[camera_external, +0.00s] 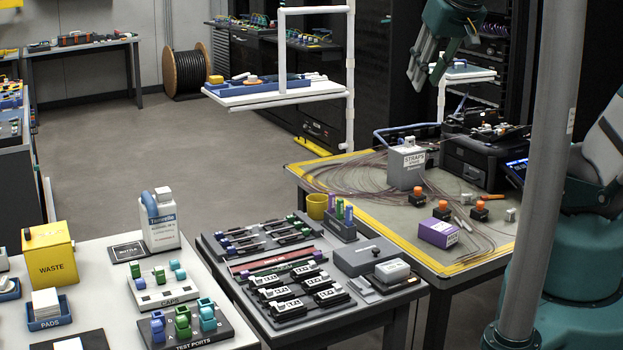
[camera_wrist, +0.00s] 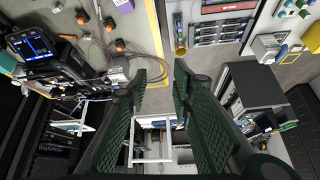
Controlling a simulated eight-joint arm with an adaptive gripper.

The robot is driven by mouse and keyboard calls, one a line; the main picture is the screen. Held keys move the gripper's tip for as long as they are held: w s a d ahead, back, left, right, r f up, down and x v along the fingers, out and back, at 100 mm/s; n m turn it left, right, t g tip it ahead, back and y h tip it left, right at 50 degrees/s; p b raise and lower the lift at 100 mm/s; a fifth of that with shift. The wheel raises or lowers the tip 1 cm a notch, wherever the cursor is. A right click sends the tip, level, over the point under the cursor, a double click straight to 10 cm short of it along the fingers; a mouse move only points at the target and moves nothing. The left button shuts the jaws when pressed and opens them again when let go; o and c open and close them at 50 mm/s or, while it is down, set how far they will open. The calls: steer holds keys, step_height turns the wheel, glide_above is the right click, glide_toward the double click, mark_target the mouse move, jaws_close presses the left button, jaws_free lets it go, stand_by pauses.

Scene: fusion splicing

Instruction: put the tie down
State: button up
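My gripper (camera_external: 420,72) is raised high at the top right of the external view, above the back of the yellow-edged workbench. In the wrist view its two green fingers (camera_wrist: 167,88) stand apart with a clear gap between them, and I see nothing held there. I cannot make out a tie in either view. A grey box marked STRAPS (camera_external: 405,172) stands on the workbench below my gripper, with thin brown fibres spread around it. The box also shows in the wrist view (camera_wrist: 118,69), left of the fingers.
The workbench (camera_external: 447,270) holds a purple box (camera_external: 438,233), several orange-topped bottles (camera_external: 444,207) and a black splicer (camera_external: 473,160). A white-framed shelf (camera_external: 270,98) rises behind. A grey pole (camera_external: 543,170) crosses the right side.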

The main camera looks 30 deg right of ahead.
steer(key=s+a+f+n, duration=0.2)
steer(key=s+f, duration=0.1)
steer(key=s, duration=0.3)
steer(key=shift+a+t+y, duration=0.2)
steer(key=shift+t+y, duration=0.1)
steer(key=shift+t, duration=0.1)
steer(key=shift+o, duration=0.5)
steer(key=shift+f, duration=0.1)
